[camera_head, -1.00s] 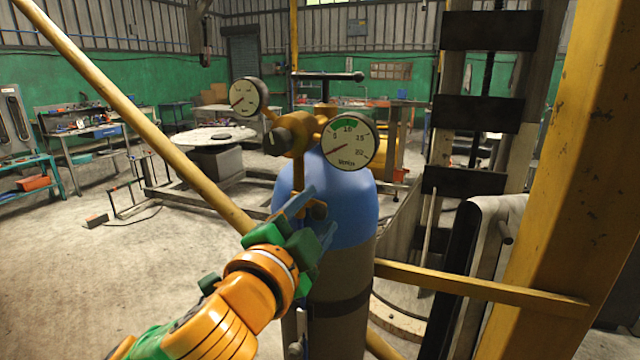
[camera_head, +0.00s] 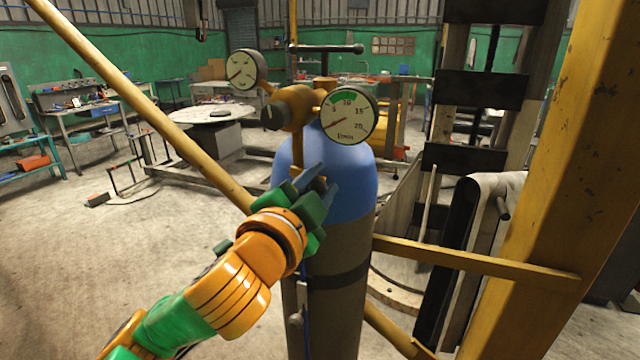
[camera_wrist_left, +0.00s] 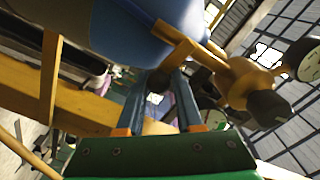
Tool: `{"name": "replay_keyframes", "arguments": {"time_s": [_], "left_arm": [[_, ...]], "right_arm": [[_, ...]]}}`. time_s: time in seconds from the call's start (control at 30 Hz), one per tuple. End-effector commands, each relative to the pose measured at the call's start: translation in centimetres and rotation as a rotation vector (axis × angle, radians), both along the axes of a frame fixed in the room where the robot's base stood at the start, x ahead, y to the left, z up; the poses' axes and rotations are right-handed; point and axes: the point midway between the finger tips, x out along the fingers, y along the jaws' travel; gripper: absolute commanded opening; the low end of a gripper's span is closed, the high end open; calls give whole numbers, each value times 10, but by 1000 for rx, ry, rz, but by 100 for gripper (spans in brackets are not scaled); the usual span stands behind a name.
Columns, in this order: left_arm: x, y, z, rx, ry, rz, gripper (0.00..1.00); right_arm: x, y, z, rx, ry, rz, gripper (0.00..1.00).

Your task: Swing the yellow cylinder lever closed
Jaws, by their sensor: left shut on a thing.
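A blue-topped grey cylinder (camera_head: 345,215) stands upright in the middle of the head view, with a yellow regulator (camera_head: 297,105) above it. A yellow lever (camera_head: 297,150) hangs down from the regulator; in the wrist view its bar (camera_wrist_left: 177,42) comes down toward my fingers. My left gripper (camera_head: 318,181) reaches up from below left in front of the blue shoulder. The fingers partly hide that end. My right gripper is not in view.
Two round gauges (camera_head: 349,117) (camera_head: 243,70) flank the regulator. A slanted yellow pole (camera_head: 150,110) passes at left, and a horizontal yellow bar (camera_head: 470,262) runs right to a thick yellow column (camera_head: 545,190). Open floor (camera_head: 60,270) lies at left.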

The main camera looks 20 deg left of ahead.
Motion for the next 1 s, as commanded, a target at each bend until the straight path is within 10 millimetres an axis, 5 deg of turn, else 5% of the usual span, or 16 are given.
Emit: {"name": "replay_keyframes", "arguments": {"time_s": [0.17,0.4,0.43,0.5,0.83,1.0], "left_arm": [[0,-2,7,-169,17,-3,0],[0,-1,5,-177,17,-1,0],[0,-1,5,-176,16,-1,43],[0,-1,5,-176,16,-1,61],[-2,-1,6,-175,12,-1,61],[-27,0,3,-176,5,-4,61]], "right_arm": [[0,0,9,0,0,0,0],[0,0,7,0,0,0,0],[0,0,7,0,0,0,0],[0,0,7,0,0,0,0],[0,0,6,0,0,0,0],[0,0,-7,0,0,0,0]]}}
